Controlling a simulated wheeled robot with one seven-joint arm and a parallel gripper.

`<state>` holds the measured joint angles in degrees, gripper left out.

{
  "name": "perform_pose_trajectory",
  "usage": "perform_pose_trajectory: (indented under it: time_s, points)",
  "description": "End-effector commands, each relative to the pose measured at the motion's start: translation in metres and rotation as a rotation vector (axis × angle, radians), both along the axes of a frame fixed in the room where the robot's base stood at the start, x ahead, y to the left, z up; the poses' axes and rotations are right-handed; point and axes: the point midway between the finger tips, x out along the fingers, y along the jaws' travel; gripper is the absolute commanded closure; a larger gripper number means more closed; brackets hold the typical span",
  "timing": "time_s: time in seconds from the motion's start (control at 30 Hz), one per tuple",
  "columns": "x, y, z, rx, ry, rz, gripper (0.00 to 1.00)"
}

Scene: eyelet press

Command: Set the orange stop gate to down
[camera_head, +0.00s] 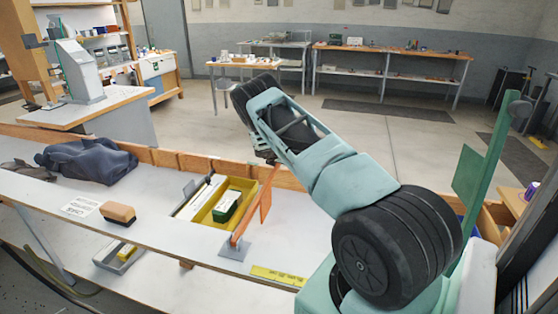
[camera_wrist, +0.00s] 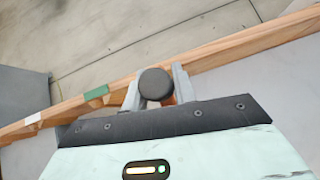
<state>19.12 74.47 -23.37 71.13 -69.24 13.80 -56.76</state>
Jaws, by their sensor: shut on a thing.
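The orange stop gate (camera_head: 265,206) is a flat orange arm with a hanging plate, raised at a slant from a grey base plate (camera_head: 236,249) on the white bench. Its upper end meets my gripper (camera_head: 271,160). In the wrist view, the grey fingers of my gripper (camera_wrist: 154,90) are shut on a round black knob (camera_wrist: 155,82), with a bit of orange showing just below it. My gripper hides the knob in the head view.
A yellow tray (camera_head: 213,215) with a green box (camera_head: 227,206) stands left of the gate. A yellow strip (camera_head: 278,276) lies at the bench's front edge. A wooden rail (camera_head: 160,157) runs along the back. A brown block (camera_head: 118,213) and dark cloth (camera_head: 88,160) lie farther left.

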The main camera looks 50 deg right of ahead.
Motion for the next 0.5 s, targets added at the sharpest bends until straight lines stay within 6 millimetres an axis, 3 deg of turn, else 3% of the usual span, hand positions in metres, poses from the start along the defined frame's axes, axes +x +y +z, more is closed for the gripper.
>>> perform_pose_trajectory:
  time_s: [0.03, 0.37, 0.4, 0.47, 0.5]
  points:
    - [-0.0055, 0.0045, -0.0142, 0.016, 0.012, -0.003, 1.0]
    - [-0.0052, 0.0052, -0.0153, 0.019, 0.011, -0.002, 1.0]
    - [-0.0052, 0.0052, -0.0153, 0.019, 0.011, -0.002, 0.68]
    - [-0.0052, 0.0048, -0.0151, 0.018, 0.012, -0.002, 0.52]
    - [-0.0048, 0.0043, -0.0141, 0.016, 0.01, -0.002, 0.52]
